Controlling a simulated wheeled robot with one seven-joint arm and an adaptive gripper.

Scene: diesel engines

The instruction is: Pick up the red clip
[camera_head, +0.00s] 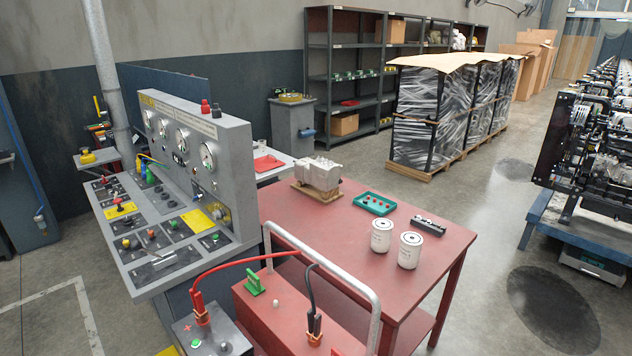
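A red clip (201,309) stands upright on the top of a grey box (213,335) at the bottom of the head view. A red cable (235,266) runs from it up and to the right, behind the metal handle. I cannot tell whether its jaws grip a terminal on the box. A dark clip with reddish parts (314,326), on a black cable, stands on the red box (280,318) to the right. My gripper is not in view.
A bent metal handle (345,276) rises over the red box, which also carries a green clip (255,285). A grey gauge panel (190,150) stands behind left. The red table (350,245) holds two white canisters (382,236), a green tray (374,194) and a metal part (318,174).

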